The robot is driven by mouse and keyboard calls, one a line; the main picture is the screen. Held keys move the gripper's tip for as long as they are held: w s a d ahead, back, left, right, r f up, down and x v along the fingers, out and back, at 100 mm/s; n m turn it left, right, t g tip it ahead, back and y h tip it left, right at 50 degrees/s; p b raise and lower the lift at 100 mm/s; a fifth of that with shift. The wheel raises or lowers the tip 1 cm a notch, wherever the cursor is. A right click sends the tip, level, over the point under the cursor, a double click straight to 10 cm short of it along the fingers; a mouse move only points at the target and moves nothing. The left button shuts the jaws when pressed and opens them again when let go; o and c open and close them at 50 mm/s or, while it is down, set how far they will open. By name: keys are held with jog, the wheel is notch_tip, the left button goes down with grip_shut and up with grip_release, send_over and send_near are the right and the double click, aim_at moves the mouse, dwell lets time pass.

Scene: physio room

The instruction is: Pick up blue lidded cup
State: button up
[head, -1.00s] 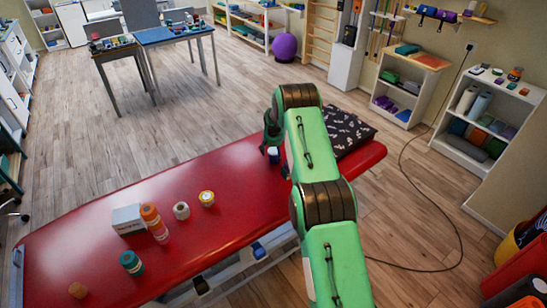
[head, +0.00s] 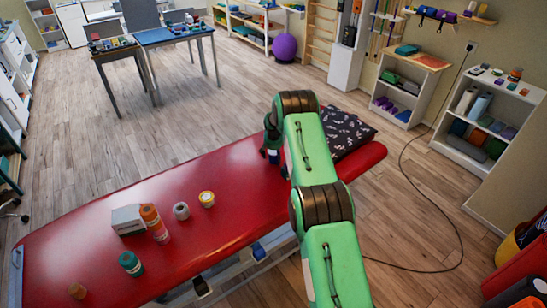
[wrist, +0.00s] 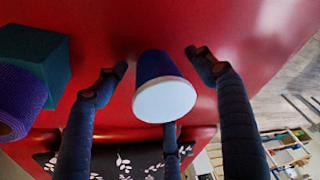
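The blue lidded cup (wrist: 160,66) is in the middle of the wrist view, dark blue with a white round end facing the camera. It is close to the red treatment table (wrist: 240,30). My gripper (wrist: 158,60) is open, with dark fingers on the left and right of the cup and a third finger below it. Gaps show between the cup and the left and right fingers; contact with the third finger cannot be told. In the head view, my gripper (head: 272,148) is over the table's far side, and the arm hides much of that area.
A teal block (wrist: 35,50) and a purple roll (wrist: 18,102) are left of the fingers. A dark patterned cushion (head: 345,132) lies at the table's right end.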

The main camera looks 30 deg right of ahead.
jog(key=c, duration=1)
jog(key=shift+r, duration=0.1)
notch_tip(320, 180, up, 10)
jog(key=shift+f+p, duration=0.1)
jog(key=shift+p, duration=0.45)
